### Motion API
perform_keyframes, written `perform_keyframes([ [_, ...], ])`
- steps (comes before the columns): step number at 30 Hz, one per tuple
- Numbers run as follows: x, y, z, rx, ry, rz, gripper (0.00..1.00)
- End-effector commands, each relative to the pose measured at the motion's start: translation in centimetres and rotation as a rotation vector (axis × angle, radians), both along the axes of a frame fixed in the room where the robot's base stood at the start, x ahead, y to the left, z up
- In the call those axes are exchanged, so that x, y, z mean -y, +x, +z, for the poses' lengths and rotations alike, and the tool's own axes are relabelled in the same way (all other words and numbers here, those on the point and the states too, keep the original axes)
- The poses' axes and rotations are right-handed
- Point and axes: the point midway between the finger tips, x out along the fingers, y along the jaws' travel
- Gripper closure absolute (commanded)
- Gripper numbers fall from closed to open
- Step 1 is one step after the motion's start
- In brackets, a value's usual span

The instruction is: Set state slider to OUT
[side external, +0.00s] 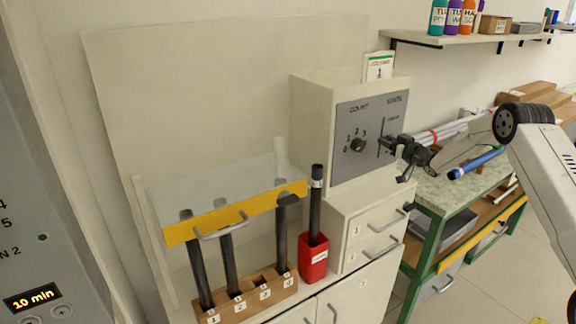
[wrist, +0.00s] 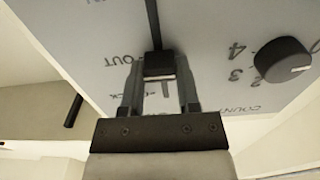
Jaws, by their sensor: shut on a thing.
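The state slider's dark block (wrist: 160,66) sits between the fingertips of my gripper (wrist: 160,82) in the wrist view. My gripper is shut on it. The slider's slot (wrist: 152,18) runs past it on the grey panel. The label OUT (wrist: 122,61) shows beside the left finger, about level with the block in the picture, and a partly hidden "rack" label (wrist: 124,97) is lower. In the side view my gripper (side external: 392,144) is at the right part of the panel (side external: 366,120); the slider block is hard to make out there.
A round count knob (wrist: 282,60) is right of the slider in the wrist view; it also shows in the side view (side external: 357,145). Dark rods stand in a wooden rack (side external: 252,295) behind a clear yellow-edged guard (side external: 226,219). One rod stands in a red cup (side external: 313,262).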

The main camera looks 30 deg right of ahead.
Motion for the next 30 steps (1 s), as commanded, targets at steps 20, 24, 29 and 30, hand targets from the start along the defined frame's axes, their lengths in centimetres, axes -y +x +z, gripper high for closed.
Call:
perform_keyframes([
  [20, 0.0, 0.0, 0.14, 0.0, 0.0, 0.0, 0.24],
  [24, 0.02, -0.09, 0.14, 0.0, 0.0, 0.0, 0.24],
  [29, 0.05, -0.59, 0.11, -0.001, 0.0, -0.001, 0.24],
  [30, 0.07, -0.79, 0.12, -0.001, 0.0, -0.001, 0.24],
])
